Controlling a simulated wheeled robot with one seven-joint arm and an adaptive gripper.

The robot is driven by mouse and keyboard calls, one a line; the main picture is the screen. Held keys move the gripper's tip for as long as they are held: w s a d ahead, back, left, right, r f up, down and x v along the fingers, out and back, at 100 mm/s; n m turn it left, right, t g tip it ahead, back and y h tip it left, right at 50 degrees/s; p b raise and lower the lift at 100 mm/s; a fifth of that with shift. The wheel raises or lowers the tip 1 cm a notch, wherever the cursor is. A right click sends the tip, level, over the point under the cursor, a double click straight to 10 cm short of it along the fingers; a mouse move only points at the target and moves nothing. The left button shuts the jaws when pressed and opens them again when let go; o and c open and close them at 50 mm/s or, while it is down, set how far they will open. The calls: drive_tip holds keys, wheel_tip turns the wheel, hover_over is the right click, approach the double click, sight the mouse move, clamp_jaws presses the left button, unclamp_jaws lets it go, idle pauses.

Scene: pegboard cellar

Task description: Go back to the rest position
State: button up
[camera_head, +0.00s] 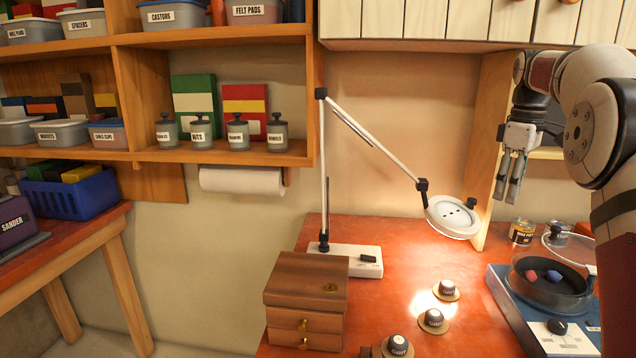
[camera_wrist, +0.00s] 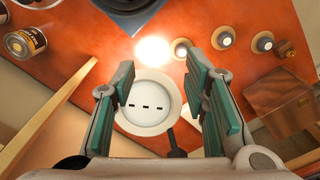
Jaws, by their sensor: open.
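My gripper (camera_head: 511,176) is at the upper right of the head view, pointing down in the air above the back of the red-brown workbench (camera_head: 390,290). Its fingers are apart with nothing between them. In the wrist view my gripper (camera_wrist: 167,100) shows two green-padded fingers spread wide, with the white round lamp head (camera_wrist: 149,98) seen beyond the gap. The gripper is clear of the bench top.
The white lamp arm (camera_head: 370,140) and its head (camera_head: 455,216) stand left of my gripper. A wooden upright panel (camera_head: 492,150) is close by. Knobs (camera_head: 433,320), a wooden box (camera_head: 306,290), a blue device (camera_head: 560,335) and tins (camera_head: 521,231) stand on the bench. Cabinets (camera_head: 430,20) hang above.

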drive_tip(key=s+a+r+m+t, duration=0.1)
drive_tip(key=s+a+r+m, duration=0.15)
drive_tip(key=s+a, duration=0.55)
drive_tip(key=s+a+r+m+t, duration=0.1)
drive_tip(key=s+a+r, duration=0.3)
drive_tip(key=s+a, duration=0.4)
drive_tip(key=s+a+f+m, duration=0.1)
drive_tip(key=s+a+f, duration=0.1)
drive_tip(key=s+f, duration=0.2)
drive_tip(key=s+a+f+m+t, duration=0.1)
drive_tip(key=s+f, duration=0.3)
drive_tip(key=s, duration=0.6)
drive_tip(key=s+a+f+m+t, duration=0.1)
drive_tip(key=s+a+f+m, duration=0.1)
drive_tip(key=s, duration=0.6)
wheel_tip(320, 180, down, 2)
drive_tip(key=shift+a+f, duration=0.2)
drive_tip(key=shift+a, duration=0.3)
